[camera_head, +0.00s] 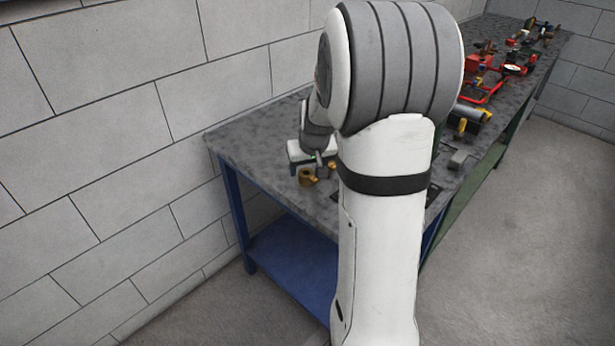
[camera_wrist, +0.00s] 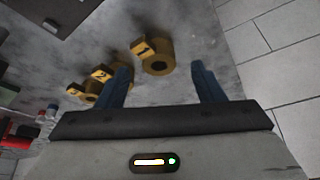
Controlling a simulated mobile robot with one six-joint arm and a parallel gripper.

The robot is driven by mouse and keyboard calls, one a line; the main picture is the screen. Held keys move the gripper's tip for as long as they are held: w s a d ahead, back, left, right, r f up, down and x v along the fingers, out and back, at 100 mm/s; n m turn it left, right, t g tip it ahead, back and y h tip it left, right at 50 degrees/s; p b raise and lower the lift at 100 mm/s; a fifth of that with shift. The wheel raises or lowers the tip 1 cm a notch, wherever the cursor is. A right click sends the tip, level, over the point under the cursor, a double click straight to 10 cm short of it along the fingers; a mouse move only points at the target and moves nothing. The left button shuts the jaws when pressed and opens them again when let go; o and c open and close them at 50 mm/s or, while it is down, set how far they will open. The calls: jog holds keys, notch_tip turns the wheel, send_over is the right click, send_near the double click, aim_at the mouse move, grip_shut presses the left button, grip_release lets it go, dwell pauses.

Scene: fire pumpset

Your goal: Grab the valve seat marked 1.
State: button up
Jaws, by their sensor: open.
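The valve seat marked 1 (camera_wrist: 158,64) is a brass-coloured ring with a flat tab bearing the number. It lies on the grey worktop in the wrist view, beyond and between the two blue fingertips of my gripper (camera_wrist: 163,78). The gripper is open, with nothing between its fingers. The valve seat marked 2 (camera_wrist: 98,76) lies to the left, outside the left finger. In the head view a brass seat (camera_head: 307,176) shows near the table's front edge, just below my gripper; its number cannot be read there. My arm hides part of the worktop.
The grey worktop (camera_head: 245,135) stands on blue legs against a block wall (camera_head: 110,90). Red and yellow pump parts (camera_head: 485,75) crowd the bench further back at right. A dark flat item (camera_wrist: 55,12) lies at the top left of the wrist view.

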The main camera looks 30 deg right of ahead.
aim_at(307, 172)
jog(key=x, duration=0.4)
jog(key=shift+d, duration=0.15)
jog(key=shift+c, duration=0.2)
jog(key=c, duration=1.2)
